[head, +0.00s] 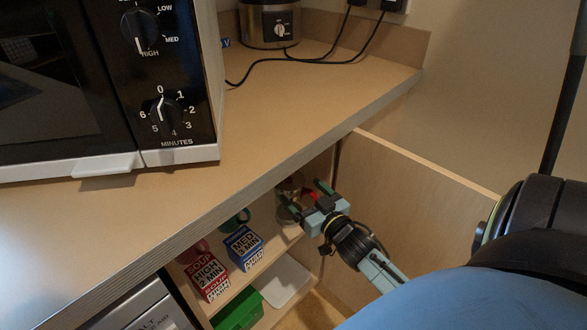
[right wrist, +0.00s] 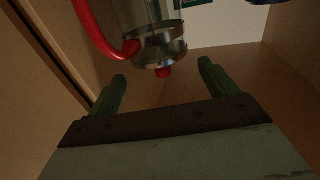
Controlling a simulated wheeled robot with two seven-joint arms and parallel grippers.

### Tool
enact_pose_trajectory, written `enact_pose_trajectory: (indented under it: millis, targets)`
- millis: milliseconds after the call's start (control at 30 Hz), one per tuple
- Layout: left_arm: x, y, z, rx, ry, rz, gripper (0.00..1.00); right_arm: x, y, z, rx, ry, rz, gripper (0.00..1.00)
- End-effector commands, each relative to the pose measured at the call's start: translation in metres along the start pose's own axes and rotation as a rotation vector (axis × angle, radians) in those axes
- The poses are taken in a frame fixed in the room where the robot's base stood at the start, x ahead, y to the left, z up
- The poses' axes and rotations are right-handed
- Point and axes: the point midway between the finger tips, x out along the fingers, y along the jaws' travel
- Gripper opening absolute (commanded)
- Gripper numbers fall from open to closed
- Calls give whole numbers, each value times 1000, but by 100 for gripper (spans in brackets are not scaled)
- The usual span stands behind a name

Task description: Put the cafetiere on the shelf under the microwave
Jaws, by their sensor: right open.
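The cafetiere (head: 290,184) stands in the open cupboard below the counter, on the upper shelf (head: 266,262), as far as I can tell. In the right wrist view the cafetiere (right wrist: 158,46) shows glass, a metal band, a red handle and a red knob. My right gripper (head: 301,190) is open and empty, its fingers reaching into the cupboard. In the right wrist view the red knob lies just beyond and between the fingertips (right wrist: 162,72), apart from both. The gripper hides part of the cafetiere in the head view. The microwave (head: 180,150) stands on the counter. My left gripper is not in view.
A red box (head: 208,276), a blue box (head: 243,248) and a green mug (head: 236,219) stand left of the gripper. A green box (head: 238,312) is below. The counter edge (head: 270,178) overhangs; the wooden panel (head: 410,200) bounds the right. The counter (head: 310,90) has free room.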

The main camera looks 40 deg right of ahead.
Motion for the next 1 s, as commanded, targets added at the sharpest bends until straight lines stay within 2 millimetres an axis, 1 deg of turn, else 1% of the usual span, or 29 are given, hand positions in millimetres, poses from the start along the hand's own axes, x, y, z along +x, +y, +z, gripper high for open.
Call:
enact_pose_trajectory:
  millis: [33, 200, 367, 467, 567, 600, 667, 733, 767, 867, 900, 1000]
  targets:
    - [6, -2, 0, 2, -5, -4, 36, -11, 0, -1, 2, -4, 1, 85]
    - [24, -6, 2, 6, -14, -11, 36, -37, 0, 0, 1, -2, 1, 85]
    - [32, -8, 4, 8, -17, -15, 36, -48, 0, 0, 1, -7, 3, 85]
    - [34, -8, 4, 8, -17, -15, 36, -50, -6, 8, -5, -59, 13, 85]
    - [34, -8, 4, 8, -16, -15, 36, -53, -17, 25, -16, -183, 32, 85]
    - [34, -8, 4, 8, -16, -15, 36, -56, -24, 33, -26, -250, 38, 85]
    - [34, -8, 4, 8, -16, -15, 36, -64, -36, 48, -40, -363, 40, 85]
    - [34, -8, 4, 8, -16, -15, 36, -76, -51, 64, -63, -503, 31, 85]
    - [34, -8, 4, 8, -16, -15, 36, -83, -58, 70, -74, -562, 23, 85]
    - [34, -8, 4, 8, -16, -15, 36, -112, -82, 89, -116, -765, -19, 85]
    - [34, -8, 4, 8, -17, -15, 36, -125, -91, 95, -134, -843, -42, 85]
    - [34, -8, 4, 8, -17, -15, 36, -157, -112, 104, -179, -1014, -108, 85]
